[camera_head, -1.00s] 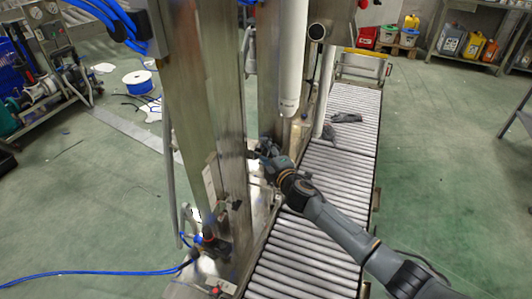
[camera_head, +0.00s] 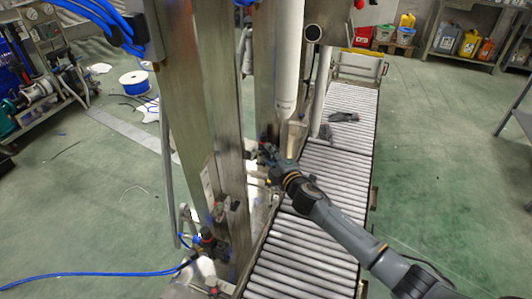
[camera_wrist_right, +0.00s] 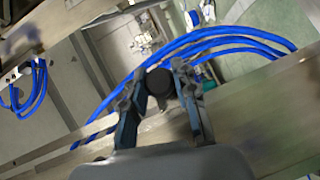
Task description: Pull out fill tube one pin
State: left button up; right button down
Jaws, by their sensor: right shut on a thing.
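The pin has a round black knob (camera_wrist_right: 160,82), seen in the right wrist view between my right gripper's fingers (camera_wrist_right: 158,92). A short, light metal tip shows just below the knob. I cannot tell whether the tip is clear of its hole. In the head view my right gripper (camera_head: 264,150) is beside the steel columns, left of the roller conveyor; the pin is too small to make out there. The white fill tube (camera_head: 288,60) hangs upright above and to the right of the gripper. My left gripper is not in view.
Steel columns (camera_head: 204,90) stand close on the left of my right gripper. The roller conveyor (camera_head: 330,185) runs beneath my right arm, with a dark grey object (camera_head: 343,117) farther along. Blue hoses (camera_wrist_right: 215,40) loop close behind the gripper in the wrist view.

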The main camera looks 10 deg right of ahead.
jog(key=c, duration=1)
grip_release()
jog(key=shift+d, duration=0.15)
jog(key=shift+s, duration=0.15)
jog(key=v, duration=1.1)
jog(key=shift+s+d, duration=0.1)
jog(key=shift+s, duration=0.3)
